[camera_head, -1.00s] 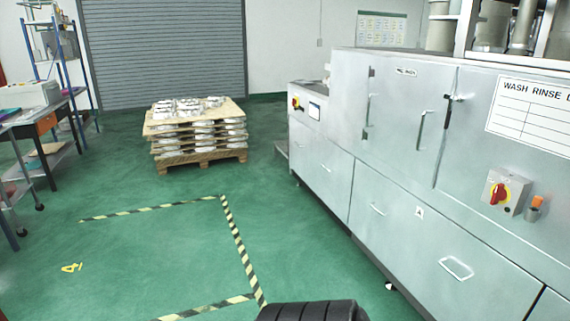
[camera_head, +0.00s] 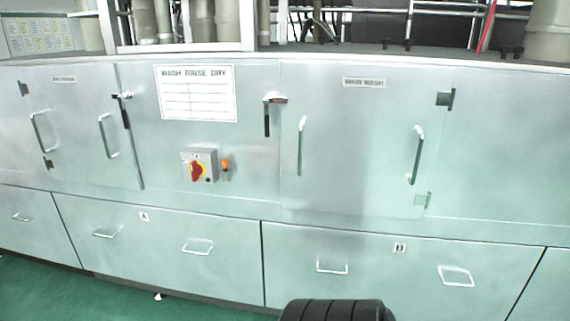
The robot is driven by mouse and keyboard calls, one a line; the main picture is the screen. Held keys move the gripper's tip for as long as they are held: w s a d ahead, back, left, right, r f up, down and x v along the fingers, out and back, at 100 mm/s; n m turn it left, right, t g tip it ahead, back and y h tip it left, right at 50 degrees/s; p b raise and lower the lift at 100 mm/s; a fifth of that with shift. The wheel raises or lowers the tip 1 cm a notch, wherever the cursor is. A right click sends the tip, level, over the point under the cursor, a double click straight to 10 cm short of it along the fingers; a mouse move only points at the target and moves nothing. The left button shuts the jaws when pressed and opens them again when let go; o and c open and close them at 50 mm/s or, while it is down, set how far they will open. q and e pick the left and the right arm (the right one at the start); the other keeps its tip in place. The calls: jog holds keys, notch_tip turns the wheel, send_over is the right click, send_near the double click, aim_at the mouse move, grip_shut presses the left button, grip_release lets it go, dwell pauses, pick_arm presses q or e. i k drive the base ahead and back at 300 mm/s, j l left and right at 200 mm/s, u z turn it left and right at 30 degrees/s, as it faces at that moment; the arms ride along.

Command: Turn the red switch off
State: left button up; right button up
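The red switch (camera_head: 196,171) is a red rotary handle on a yellow plate. It sits on a small grey box (camera_head: 209,158) fixed to the front of the large metal washing machine (camera_head: 345,200), left of the view's middle. The handle looks tilted rather than straight up; its exact setting is too small to read. Neither of my grippers shows in the view, and nothing touches the switch.
An orange-topped fitting (camera_head: 226,164) is just right of the switch box. A "WASH RINSE DRY" sign (camera_head: 196,93) is above it. Door handles (camera_head: 302,146) and drawer handles (camera_head: 197,249) stick out from the machine. Green floor (camera_head: 60,295) shows at the lower left.

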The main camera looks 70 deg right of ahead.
aim_at(197, 169)
jog(key=z, duration=1.8)
